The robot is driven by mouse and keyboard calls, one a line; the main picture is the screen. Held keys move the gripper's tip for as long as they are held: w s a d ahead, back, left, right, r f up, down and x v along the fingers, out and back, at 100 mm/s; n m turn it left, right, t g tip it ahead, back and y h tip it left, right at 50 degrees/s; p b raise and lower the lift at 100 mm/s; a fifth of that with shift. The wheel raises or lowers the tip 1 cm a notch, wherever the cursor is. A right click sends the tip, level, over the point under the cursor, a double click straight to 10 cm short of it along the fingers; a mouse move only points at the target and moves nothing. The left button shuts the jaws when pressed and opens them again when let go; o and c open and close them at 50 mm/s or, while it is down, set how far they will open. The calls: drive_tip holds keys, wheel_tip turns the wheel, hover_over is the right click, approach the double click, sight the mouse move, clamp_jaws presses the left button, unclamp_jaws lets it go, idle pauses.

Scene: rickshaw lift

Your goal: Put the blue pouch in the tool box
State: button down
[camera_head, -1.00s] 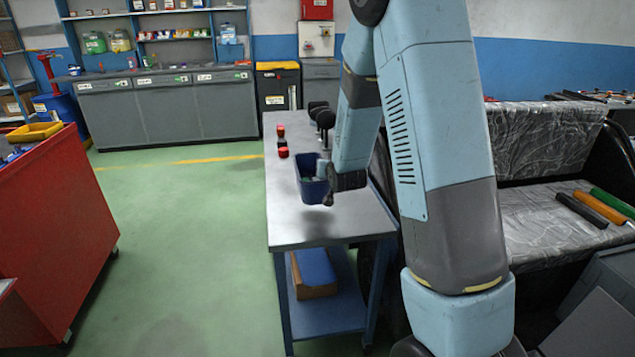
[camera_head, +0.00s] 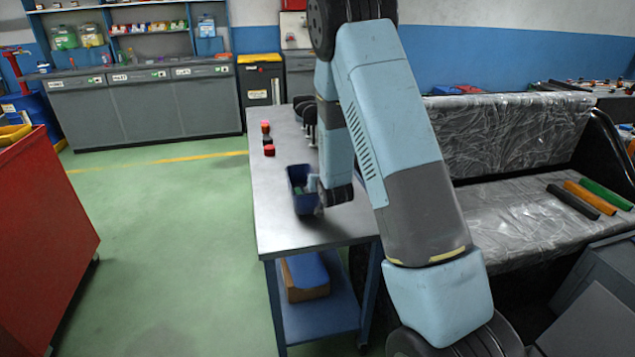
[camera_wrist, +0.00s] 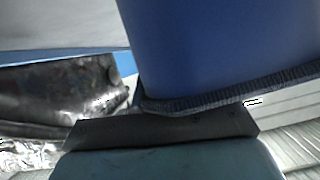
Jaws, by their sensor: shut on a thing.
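The blue pouch (camera_head: 298,190), an open-topped dark blue holder, is at the left side of my gripper (camera_head: 317,184) in the head view. My gripper is shut on it, low over the grey workbench top (camera_head: 283,222); I cannot tell whether its bottom touches the bench. In the wrist view the blue pouch (camera_wrist: 215,45) fills the upper right, close against the dark gripper part (camera_wrist: 165,128). The fingertips are mostly hidden by my wrist and the pouch. I cannot clearly make out a tool box.
Small red-capped items (camera_head: 267,143) stand farther back on the bench, with dark round objects beside them. A blue-topped box (camera_head: 305,275) is on the lower shelf. A red cabinet (camera_head: 50,230) is left; a plastic-covered seat (camera_head: 510,205) with coloured rolls is right.

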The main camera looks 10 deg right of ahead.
drive_tip(key=shift+a+f, duration=0.25)
drive_tip(key=shift+f, duration=0.4)
drive_tip(key=c, duration=1.3)
unclamp_jaws()
drive_tip(key=shift+o, duration=0.2)
